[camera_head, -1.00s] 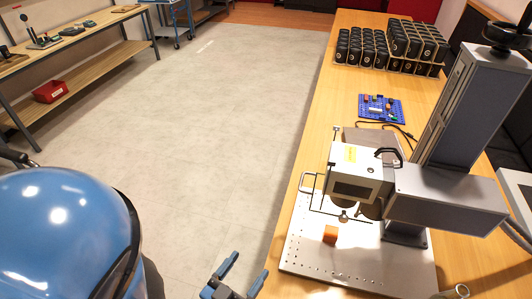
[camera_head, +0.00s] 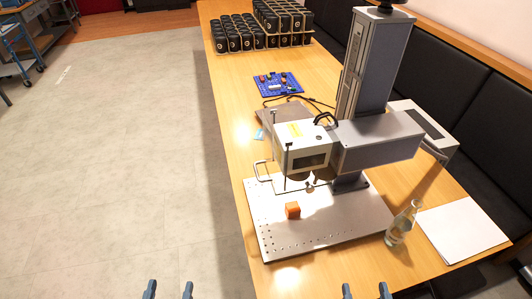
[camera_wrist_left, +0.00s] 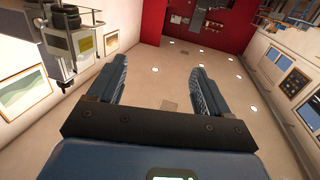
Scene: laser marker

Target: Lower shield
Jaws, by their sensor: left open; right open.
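The laser marker stands on the wooden table, with a tall grey column (camera_head: 374,65) and a white head (camera_head: 301,146) bearing a yellow label and dark window. A metal loop handle (camera_head: 262,171) juts out at its left, with thin rods beside it. I cannot tell clearly where the shield's edges lie. My right gripper (camera_head: 365,289) is open and empty at the bottom edge.
A blue board (camera_head: 278,84) with small parts and black containers (camera_head: 240,33) are further back. A dark bench (camera_head: 472,97) runs along the right.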

